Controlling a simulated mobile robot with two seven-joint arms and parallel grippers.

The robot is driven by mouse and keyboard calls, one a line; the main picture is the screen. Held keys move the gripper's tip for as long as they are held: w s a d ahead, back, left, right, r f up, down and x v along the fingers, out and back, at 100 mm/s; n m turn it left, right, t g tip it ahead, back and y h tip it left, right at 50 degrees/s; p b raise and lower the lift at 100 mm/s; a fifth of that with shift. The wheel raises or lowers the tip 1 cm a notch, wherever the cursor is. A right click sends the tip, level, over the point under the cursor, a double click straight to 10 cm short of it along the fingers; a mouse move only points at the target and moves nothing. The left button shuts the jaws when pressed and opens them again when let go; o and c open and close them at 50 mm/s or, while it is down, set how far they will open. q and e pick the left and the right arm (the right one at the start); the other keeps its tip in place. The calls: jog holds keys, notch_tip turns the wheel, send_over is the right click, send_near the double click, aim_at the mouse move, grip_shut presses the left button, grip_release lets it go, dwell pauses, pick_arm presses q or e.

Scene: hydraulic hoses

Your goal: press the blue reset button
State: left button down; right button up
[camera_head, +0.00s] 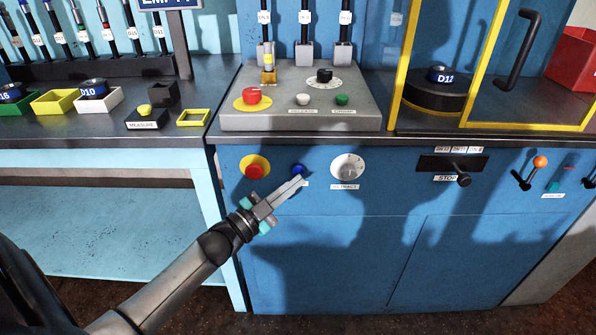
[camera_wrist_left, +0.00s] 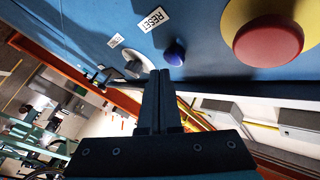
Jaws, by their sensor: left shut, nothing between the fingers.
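The blue reset button (camera_head: 298,169) is on the blue front panel of the cabinet, between a red button on a yellow disc and a white dial. It also shows in the left wrist view (camera_wrist_left: 175,52), near a label reading RESET (camera_wrist_left: 152,19). My left gripper (camera_head: 299,181) is shut and empty, its fingertips close to the blue button, just below it in the head view. In the left wrist view the fingertips (camera_wrist_left: 160,73) appear just beside the button. I cannot tell whether they touch it. My right gripper is not in view.
The red button (camera_head: 255,170) on its yellow disc is close on the left. The white dial (camera_head: 347,168) is on the right. A grey control box (camera_head: 370,112) stands above on the worktop, whose edge overhangs the panel. The lower panel is clear.

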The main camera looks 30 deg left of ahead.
pick_arm(q)
jog(key=shift+w, duration=0.1)
dwell(0.7)
jog(key=shift+w+a, duration=0.25)
jog(key=shift+w, duration=0.05)
jog(key=shift+w+a, duration=0.25)
jog(key=shift+w, duration=0.1)
dwell(0.7)
dwell(0.4)
jog(key=shift+s+d+p, duration=0.45)
jog(key=shift+s+d, duration=0.05)
jog(key=shift+s, duration=0.25)
jog(key=s+d+p, duration=0.1)
jog(key=s+p, duration=0.1)
jog(key=s, duration=0.1)
jog(key=s+d+p, duration=0.1)
jog(key=shift+s+d, duration=0.15)
jog(key=shift+d, duration=0.15)
